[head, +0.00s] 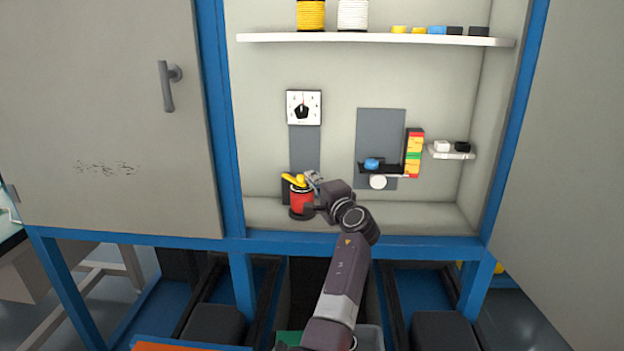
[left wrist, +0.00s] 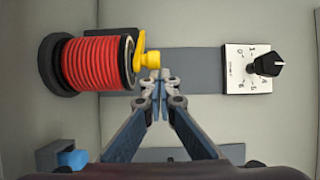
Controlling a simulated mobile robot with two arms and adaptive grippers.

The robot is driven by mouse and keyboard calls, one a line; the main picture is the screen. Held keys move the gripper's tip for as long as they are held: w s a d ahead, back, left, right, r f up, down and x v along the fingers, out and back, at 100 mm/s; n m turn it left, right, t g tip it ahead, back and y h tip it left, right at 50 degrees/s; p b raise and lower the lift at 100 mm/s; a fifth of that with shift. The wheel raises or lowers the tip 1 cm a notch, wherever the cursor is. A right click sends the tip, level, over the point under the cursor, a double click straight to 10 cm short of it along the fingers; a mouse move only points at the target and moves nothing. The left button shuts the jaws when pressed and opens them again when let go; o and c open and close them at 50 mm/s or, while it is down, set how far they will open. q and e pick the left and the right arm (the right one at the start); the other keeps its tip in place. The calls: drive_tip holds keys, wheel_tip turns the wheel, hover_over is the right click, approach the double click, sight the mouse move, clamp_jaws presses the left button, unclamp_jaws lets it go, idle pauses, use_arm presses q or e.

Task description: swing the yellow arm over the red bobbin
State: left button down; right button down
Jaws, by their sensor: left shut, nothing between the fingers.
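The red bobbin (head: 300,199) stands upright on the cabinet floor, on a dark round base. It also shows in the left wrist view (left wrist: 92,63), lying sideways in that picture. The yellow arm (head: 294,180) is at the bobbin's top end. In the left wrist view the yellow arm (left wrist: 140,52) runs along the dark end flange, with a knob sticking out. My left gripper (head: 314,179) is shut and empty. Its fingertips (left wrist: 153,84) are close beside the knob; I cannot tell whether they touch. My right gripper is not in view.
A dial switch (head: 303,108) is on the back wall above the bobbin. A black bracket (head: 395,168) with a blue knob and a colored block stack (head: 414,153) are to the right. The upper shelf (head: 375,40) holds yellow and white spools. A small white shelf (head: 450,153) is at right.

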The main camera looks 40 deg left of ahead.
use_arm(q)
drive_tip(key=shift+s+f, duration=0.2)
drive_tip(key=shift+s, duration=0.1)
drive_tip(key=v, duration=1.1)
drive_tip(key=shift+d+r, duration=0.25)
drive_tip(key=shift+d, duration=0.25)
